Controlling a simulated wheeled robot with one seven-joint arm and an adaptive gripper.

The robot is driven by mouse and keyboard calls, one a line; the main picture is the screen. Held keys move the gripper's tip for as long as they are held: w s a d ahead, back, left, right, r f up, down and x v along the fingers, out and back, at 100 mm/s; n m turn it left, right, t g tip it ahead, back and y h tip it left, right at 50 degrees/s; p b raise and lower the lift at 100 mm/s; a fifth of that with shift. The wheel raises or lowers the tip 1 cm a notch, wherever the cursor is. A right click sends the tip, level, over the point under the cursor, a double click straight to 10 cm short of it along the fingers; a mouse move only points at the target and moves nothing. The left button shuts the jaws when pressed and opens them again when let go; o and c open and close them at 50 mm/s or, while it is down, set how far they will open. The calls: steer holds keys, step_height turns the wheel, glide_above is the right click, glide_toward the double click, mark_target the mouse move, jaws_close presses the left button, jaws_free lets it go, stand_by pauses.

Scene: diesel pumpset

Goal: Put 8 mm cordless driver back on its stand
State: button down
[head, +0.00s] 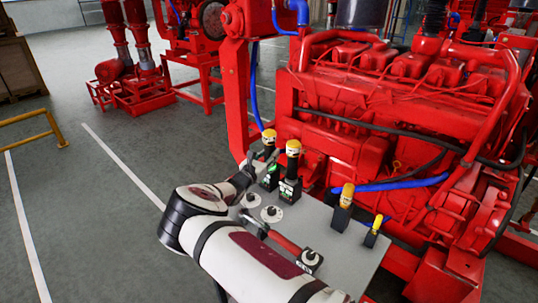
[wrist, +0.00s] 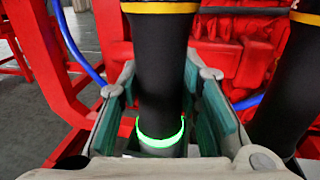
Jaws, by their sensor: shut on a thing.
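A black cordless driver (head: 268,144) with a yellow-orange top stands upright at the table's back left edge. My gripper (head: 262,161) reaches it from the left and is shut around its body. In the wrist view the black driver body (wrist: 162,70) is between my teal finger pads, with a glowing green ring near its lower end. A dark stand (head: 269,182) is directly below the driver in the head view. I cannot tell whether the driver is fully seated in it. No size marking is legible.
A second black driver (head: 292,158) stands close on the right. Farther right are two smaller yellow-topped tools (head: 345,205) (head: 375,230). The grey table (head: 335,255) also holds round white pieces and a red-handled tool (head: 285,243). The red engine (head: 390,110) rises behind.

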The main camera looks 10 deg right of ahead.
steer(key=c, duration=1.1)
jaws_free()
steer(key=shift+f, duration=0.1)
steer(key=shift+f, duration=0.15)
steer(key=shift+s, duration=0.1)
steer(key=v, duration=1.2)
